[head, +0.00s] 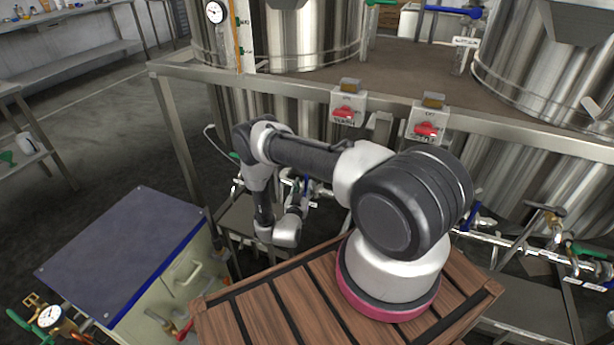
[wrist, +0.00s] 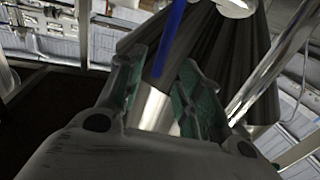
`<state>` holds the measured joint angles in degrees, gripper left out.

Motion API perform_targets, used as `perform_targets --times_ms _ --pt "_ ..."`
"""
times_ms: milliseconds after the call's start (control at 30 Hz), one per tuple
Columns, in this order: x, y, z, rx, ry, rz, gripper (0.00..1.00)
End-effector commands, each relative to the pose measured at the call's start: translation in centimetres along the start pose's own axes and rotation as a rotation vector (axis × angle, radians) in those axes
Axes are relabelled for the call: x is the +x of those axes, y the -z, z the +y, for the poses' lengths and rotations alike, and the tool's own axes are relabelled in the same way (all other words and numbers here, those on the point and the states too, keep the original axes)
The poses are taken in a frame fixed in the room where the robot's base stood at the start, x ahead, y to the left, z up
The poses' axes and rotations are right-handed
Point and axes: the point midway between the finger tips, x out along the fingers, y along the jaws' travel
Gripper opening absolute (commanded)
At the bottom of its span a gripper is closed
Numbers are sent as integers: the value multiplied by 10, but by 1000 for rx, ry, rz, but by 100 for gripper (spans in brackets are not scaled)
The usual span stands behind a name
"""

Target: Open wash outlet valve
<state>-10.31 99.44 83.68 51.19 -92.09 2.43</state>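My gripper (wrist: 164,68) shows in the wrist view with its two green-padded fingers spread apart and nothing clamped between them. A blue valve lever (wrist: 172,35) runs between the fingertips in that view; I cannot tell whether it touches a finger. In the head view a small blue lever (head: 307,185) shows on the pipework under the tank platform, close to the end of my arm. My gripper is mostly hidden there by the wrist and the clutter of pipes. No readable label shows which lever is the wash outlet valve.
Another blue lever (head: 472,216) and a green one (head: 586,250) sit on pipes at the right. The steel platform rail (head: 270,84) crosses above my arm, with red switches (head: 425,129). A blue-grey topped cabinet (head: 125,255) stands at the left. Open floor lies beyond it.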

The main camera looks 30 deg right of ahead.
Motion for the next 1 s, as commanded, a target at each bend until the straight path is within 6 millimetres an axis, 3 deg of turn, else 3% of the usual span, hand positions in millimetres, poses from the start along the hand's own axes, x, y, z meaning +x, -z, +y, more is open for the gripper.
perform_targets --times_ms 300,667,700,900,1000 --pt "51 0 0 2 -1 -1 35" --pt "60 0 0 0 1 -2 35" --pt "60 0 0 0 1 -2 34" --pt "60 0 0 0 1 -2 0" --pt "60 0 0 0 1 -2 0"
